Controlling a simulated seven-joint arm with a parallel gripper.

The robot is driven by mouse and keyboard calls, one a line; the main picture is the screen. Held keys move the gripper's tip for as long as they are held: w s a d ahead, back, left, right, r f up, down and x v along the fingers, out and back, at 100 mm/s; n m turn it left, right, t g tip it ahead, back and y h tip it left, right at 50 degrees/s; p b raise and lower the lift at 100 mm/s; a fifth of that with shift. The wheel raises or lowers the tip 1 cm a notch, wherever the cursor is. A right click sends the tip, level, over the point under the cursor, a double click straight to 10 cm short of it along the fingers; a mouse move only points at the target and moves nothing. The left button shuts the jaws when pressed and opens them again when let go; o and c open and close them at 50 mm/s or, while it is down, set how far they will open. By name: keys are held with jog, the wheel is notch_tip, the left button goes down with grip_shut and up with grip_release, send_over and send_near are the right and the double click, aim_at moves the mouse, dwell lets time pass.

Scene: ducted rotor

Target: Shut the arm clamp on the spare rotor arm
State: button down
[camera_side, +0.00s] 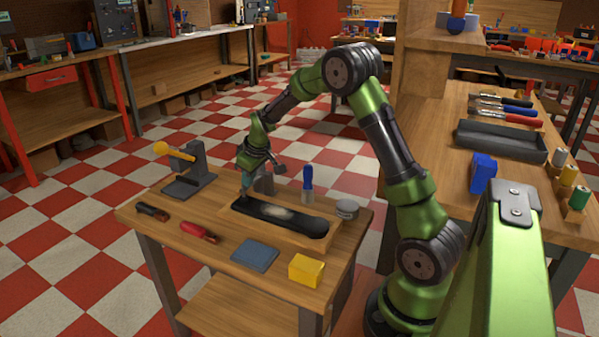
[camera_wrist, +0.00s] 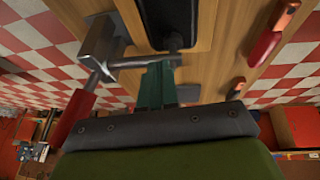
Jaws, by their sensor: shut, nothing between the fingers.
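The spare rotor arm (camera_side: 285,217) is a long dark piece with a pale patch, lying in a wooden holder on the small table. Its dark end (camera_wrist: 166,22) shows at the top of the wrist view. A grey clamp (camera_side: 264,181) stands behind the arm's left end. In the wrist view the clamp (camera_wrist: 101,40) has a grey block, a red handle and a bar reaching across toward the rotor arm's end. My gripper (camera_side: 246,193) is shut and empty, fingers pointing down by that end. Its teal fingers (camera_wrist: 155,88) overlap the bar; I cannot tell whether they touch.
A grey stand with a yellow handle (camera_side: 186,170) is at the table's left back. A blue-handled tool (camera_side: 308,180) and grey discs (camera_side: 347,209) stand behind the holder. Red (camera_side: 198,231) and black (camera_side: 152,212) handles, a blue pad (camera_side: 255,255) and a yellow block (camera_side: 306,270) lie in front.

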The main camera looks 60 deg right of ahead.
jog(key=shift+a+f, duration=0.1)
jog(key=shift+f, duration=0.15)
dwell(0.5)
jog(key=shift+r, duration=0.3)
jog(key=a+v, duration=0.2)
jog(key=v, duration=1.1)
jog(key=shift+a+f, duration=0.2)
jog(key=shift+a, duration=0.1)
jog(key=shift+w, duration=0.15)
